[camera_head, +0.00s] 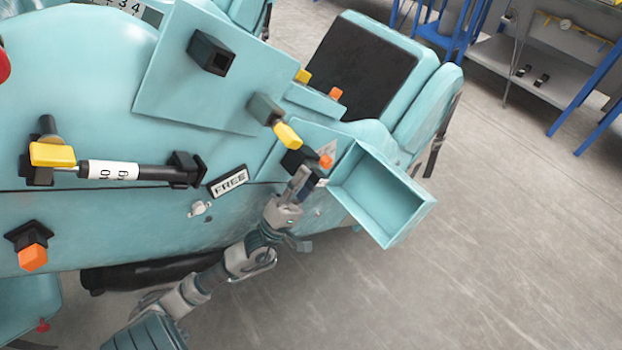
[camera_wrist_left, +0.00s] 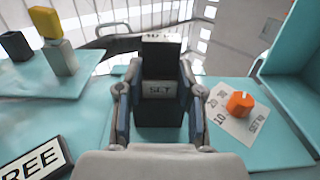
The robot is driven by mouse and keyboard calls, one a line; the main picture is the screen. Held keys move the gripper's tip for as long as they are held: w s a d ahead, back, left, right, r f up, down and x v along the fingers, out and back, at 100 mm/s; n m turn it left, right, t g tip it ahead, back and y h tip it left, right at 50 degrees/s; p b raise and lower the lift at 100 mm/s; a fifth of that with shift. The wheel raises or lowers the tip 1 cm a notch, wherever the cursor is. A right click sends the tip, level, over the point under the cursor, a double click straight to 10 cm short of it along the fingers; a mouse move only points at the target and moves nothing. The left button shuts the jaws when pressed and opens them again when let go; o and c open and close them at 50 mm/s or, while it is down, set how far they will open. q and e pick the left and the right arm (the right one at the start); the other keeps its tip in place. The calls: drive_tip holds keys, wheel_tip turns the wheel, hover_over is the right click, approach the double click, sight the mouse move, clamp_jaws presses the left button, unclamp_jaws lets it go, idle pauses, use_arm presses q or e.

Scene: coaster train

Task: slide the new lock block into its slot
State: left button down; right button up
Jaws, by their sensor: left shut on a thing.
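My left gripper (camera_head: 302,178) is shut on a dark block (camera_head: 296,158) at the lower right of the teal car side. In the left wrist view the dark block (camera_wrist_left: 160,102) sits between both fingers and bears a small pale label that seems to read "SET". I cannot tell whether it touches the panel. A grey block with a yellow end (camera_head: 287,134) sticks out of the teal panel just above the gripper. A black square socket (camera_head: 212,53) with a hollow opening is on the upper panel. My right gripper is not in view.
An open teal box (camera_head: 410,215) stands just right of the gripper. An orange knob on a dial card (camera_wrist_left: 240,103) is close by. A "FREE" sign (camera_head: 229,181) and a black cylinder with a yellow handle (camera_head: 52,155) are to the left. Floor at right is clear.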

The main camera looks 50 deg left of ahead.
use_arm(q)
drive_tip(key=shift+a, duration=0.35)
drive_tip(key=c, duration=0.7)
unclamp_jaws()
drive_tip(key=shift+o, duration=0.2)
drive_tip(key=v, duration=1.2)
drive_tip(key=shift+f, duration=0.1)
